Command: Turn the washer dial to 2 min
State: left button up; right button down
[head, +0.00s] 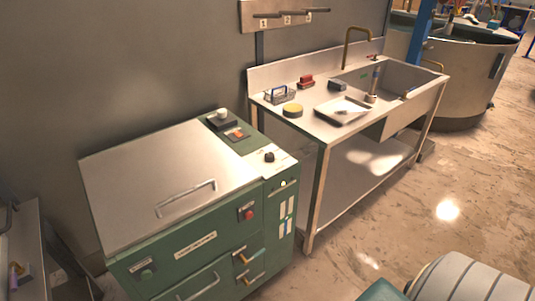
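The washer is a green cabinet (195,246) with a flat metal lid (165,175) and a lid handle. A small black dial (269,157) stands on the pale panel at its top right corner. The dial's markings are too small to read, so I cannot tell its setting. A red button (248,213) is on the front face. Neither of my grippers shows in the head view, and nothing is seen touching the dial.
A metal sink table (309,118) stands right of the washer, holding a tray (343,110), a wire basket (280,95) and a yellow round item (293,110). A large round tank (460,78) stands behind. Open floor (400,215) lies at the right.

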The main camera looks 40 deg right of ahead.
aim_at(269, 157)
jog(key=i, duration=0.35)
jog(key=i+j+z, duration=0.1)
jog(key=z, duration=0.3)
jog(key=i+j+z, duration=0.15)
jog(key=i+z, duration=0.25)
jog(key=j+z, duration=0.2)
jog(key=z, duration=0.25)
